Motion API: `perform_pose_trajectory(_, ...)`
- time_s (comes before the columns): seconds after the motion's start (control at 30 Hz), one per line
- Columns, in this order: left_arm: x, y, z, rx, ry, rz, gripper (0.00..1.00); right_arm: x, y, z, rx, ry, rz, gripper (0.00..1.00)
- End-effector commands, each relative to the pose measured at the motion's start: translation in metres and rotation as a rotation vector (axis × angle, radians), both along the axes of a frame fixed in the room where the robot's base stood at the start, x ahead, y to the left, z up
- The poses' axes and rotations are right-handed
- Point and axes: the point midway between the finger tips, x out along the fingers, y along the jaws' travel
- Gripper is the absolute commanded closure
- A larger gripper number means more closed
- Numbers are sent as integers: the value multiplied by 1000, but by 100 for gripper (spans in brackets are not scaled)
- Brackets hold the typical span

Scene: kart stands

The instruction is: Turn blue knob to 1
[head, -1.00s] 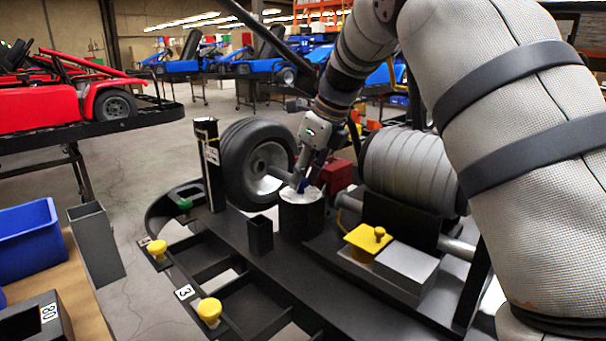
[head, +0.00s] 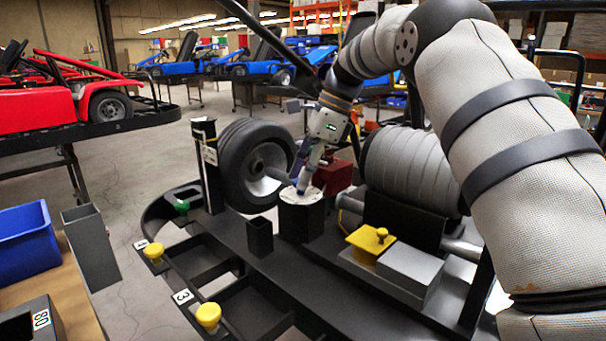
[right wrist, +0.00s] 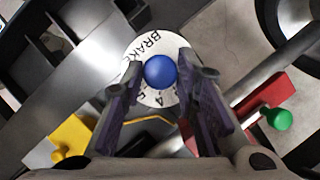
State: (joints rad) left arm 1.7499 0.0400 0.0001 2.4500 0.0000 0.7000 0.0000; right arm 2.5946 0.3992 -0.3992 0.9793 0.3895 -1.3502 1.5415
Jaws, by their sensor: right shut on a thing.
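The blue knob (right wrist: 160,72) sits in the middle of a white dial (right wrist: 137,50) with black lettering, "BRAKE" partly readable, in the right wrist view. In the head view the dial tops a black cylinder (head: 301,222) on the kart frame, and the knob is mostly hidden by the gripper. My right gripper (head: 303,188) reaches down onto it from above. In the right wrist view its two fingers (right wrist: 158,82) stand on either side of the knob, shut on it. The numbers near the fingers are partly covered. My left gripper is not in view.
A wheel (head: 255,165) stands just left of the dial post, and a ribbed grey cylinder (head: 410,170) to its right. A yellow-topped block (head: 370,243), a red box (head: 333,177) and a black square tube (head: 259,238) are close by. Yellow knobs (head: 208,314) line the front left edge.

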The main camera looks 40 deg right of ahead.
Motion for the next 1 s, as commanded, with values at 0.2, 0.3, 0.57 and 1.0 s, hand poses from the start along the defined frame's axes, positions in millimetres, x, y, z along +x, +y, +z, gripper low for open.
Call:
perform_pose_trajectory(0.2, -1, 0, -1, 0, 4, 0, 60, 0, 0, -1, -1, 1, 25, 100)
perform_pose_trajectory(0.3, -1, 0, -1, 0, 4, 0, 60, 0, 0, -1, 0, 1, 27, 100)
perform_pose_trajectory(0.57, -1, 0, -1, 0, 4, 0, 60, 0, 0, -1, 0, 1, 26, 100)
perform_pose_trajectory(1.0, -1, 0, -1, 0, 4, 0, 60, -1, -2, 6, -1, -1, 27, 53)
